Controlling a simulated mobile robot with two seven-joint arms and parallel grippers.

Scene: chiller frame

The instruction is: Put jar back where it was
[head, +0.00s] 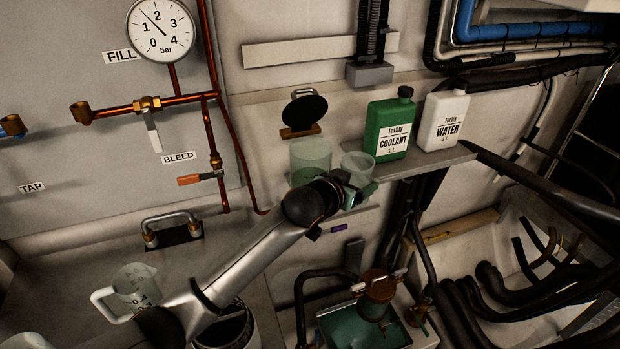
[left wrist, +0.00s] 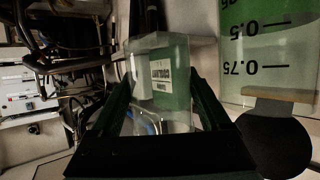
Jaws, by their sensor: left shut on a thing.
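A clear glass jar (head: 357,163) is at the left end of the grey shelf (head: 430,161). My left gripper (head: 350,188), at the end of the arm from the lower left, is shut on it. In the left wrist view the jar (left wrist: 160,82) stands between the two dark fingers (left wrist: 160,112), and a printed label shows through its glass. I cannot tell whether its base touches the shelf. My right gripper is in neither view.
A green-tinted graduated vessel (head: 310,158) is just left of the jar, below a black disc (head: 304,110) on a wooden bracket. A green coolant bottle (head: 390,125) and white water bottle (head: 443,120) stand on the shelf to the right. A measuring jug (head: 135,287) is at lower left.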

